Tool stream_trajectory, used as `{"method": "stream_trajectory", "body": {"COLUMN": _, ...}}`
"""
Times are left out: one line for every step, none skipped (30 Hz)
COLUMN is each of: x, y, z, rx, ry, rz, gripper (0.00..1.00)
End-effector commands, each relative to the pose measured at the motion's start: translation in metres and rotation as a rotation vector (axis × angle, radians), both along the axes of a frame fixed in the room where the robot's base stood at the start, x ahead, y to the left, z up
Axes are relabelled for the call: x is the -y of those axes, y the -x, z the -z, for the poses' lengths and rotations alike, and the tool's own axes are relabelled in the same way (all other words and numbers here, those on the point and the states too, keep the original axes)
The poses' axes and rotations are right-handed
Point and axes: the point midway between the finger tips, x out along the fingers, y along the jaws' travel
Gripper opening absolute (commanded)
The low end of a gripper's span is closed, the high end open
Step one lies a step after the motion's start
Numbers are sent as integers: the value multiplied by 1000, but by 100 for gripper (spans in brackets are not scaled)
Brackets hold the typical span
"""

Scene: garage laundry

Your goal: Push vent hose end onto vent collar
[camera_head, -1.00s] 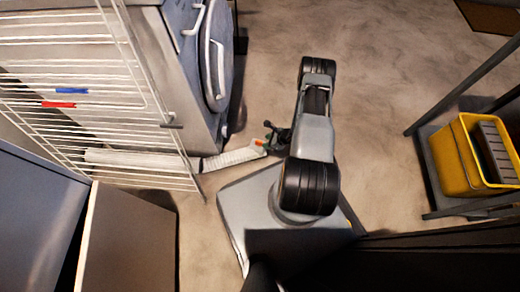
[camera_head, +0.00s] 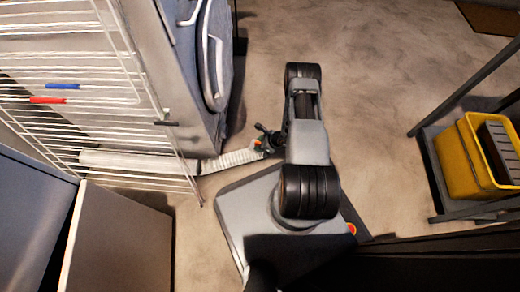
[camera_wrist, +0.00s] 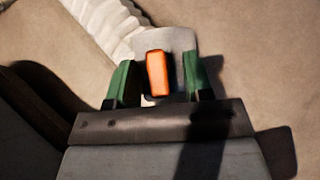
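The vent hose (camera_head: 232,159) is a white ribbed hose lying low, running right from under the drying rack. Its end is a pale grey cuff (camera_wrist: 178,40) with an orange tab (camera_wrist: 157,74). My gripper (camera_head: 263,142) is at the hose end, left of my arm. In the wrist view its two green fingers (camera_wrist: 159,82) stand either side of the orange tab. A narrow gap shows on each side of the tab, so the fingers look open around it. No vent collar can be made out.
A wire drying rack (camera_head: 100,137) with blue and red clips stands over the hose at left. A grey machine with a round door (camera_head: 214,60) is behind it. A yellow bin (camera_head: 460,160) sits on a shelf at right. Floor beyond my arm is clear.

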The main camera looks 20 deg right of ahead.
Motion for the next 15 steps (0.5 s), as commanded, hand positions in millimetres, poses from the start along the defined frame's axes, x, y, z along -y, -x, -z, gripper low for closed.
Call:
{"method": "stream_trajectory", "body": {"x": 0, "y": 1, "z": 2, "rx": -4, "ry": 1, "rz": -1, "gripper": 39}}
{"method": "stream_trajectory", "body": {"x": 0, "y": 1, "z": 2, "rx": -4, "ry": 1, "rz": -1, "gripper": 36}}
{"method": "stream_trajectory", "body": {"x": 0, "y": 1, "z": 2, "rx": -4, "ry": 2, "rz": -1, "gripper": 32}}
{"method": "stream_trajectory", "body": {"x": 0, "y": 1, "z": 2, "rx": -4, "ry": 2, "rz": -1, "gripper": 30}}
{"method": "stream_trajectory", "body": {"x": 0, "y": 1, "z": 2, "rx": -4, "ry": 2, "rz": -1, "gripper": 27}}
{"method": "stream_trajectory", "body": {"x": 0, "y": 1, "z": 2, "rx": -5, "ry": 1, "rz": 0, "gripper": 23}}
{"method": "stream_trajectory", "body": {"x": 0, "y": 1, "z": 2, "rx": -5, "ry": 1, "rz": 0, "gripper": 21}}
{"method": "stream_trajectory", "body": {"x": 0, "y": 2, "z": 2, "rx": -5, "ry": 1, "rz": 0, "gripper": 20}}
{"method": "stream_trajectory", "body": {"x": 0, "y": 2, "z": 3, "rx": -5, "ry": 1, "rz": 0, "gripper": 20}}
{"method": "stream_trajectory", "body": {"x": 0, "y": 2, "z": 3, "rx": -5, "ry": 2, "rz": 0, "gripper": 20}}
{"method": "stream_trajectory", "body": {"x": 0, "y": 2, "z": 3, "rx": -5, "ry": 2, "rz": 0, "gripper": 20}}
{"method": "stream_trajectory", "body": {"x": 0, "y": 2, "z": 3, "rx": -5, "ry": 2, "rz": 0, "gripper": 20}}
{"method": "stream_trajectory", "body": {"x": 0, "y": 2, "z": 3, "rx": -5, "ry": 2, "rz": 0, "gripper": 20}}
{"method": "stream_trajectory", "body": {"x": 0, "y": 2, "z": 3, "rx": -6, "ry": 1, "rz": 1, "gripper": 20}}
{"method": "stream_trajectory", "body": {"x": 0, "y": 2, "z": 3, "rx": -6, "ry": 1, "rz": 1, "gripper": 20}}
